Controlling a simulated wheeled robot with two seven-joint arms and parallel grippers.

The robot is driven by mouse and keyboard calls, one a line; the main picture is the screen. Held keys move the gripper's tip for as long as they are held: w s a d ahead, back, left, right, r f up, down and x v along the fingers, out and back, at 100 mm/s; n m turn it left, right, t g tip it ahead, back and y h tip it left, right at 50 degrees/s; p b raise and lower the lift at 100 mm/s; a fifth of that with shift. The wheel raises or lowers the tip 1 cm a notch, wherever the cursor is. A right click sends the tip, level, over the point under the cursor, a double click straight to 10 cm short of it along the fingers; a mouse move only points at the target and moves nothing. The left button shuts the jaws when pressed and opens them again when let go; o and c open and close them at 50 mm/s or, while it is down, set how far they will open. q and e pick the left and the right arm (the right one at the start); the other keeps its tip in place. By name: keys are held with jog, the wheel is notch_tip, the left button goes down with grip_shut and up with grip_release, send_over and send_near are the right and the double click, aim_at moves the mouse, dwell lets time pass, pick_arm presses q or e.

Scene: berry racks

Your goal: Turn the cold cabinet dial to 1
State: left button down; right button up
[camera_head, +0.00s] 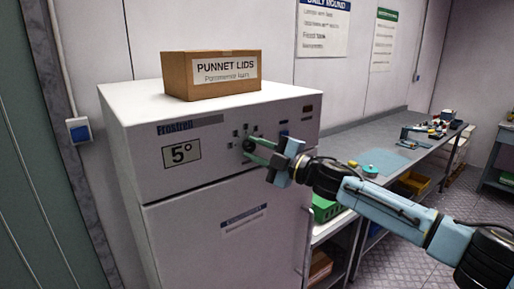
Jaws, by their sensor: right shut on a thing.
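The white cold cabinet (165,215) stands in the middle left, its front facing me. My left gripper is not in view.
A cardboard box labelled "PUNNET LIDS" (212,89) sits on top of the cabinet. A grey workbench (345,139) with small items runs along the wall to the right. Open floor lies at the lower right.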

dwell(0.3)
jog(key=o, duration=1)
jog(key=b+v, duration=0.2)
jog(key=v, duration=1.1)
jog(key=shift+s+d+b, duration=0.15)
jog(key=shift+b, duration=0.15)
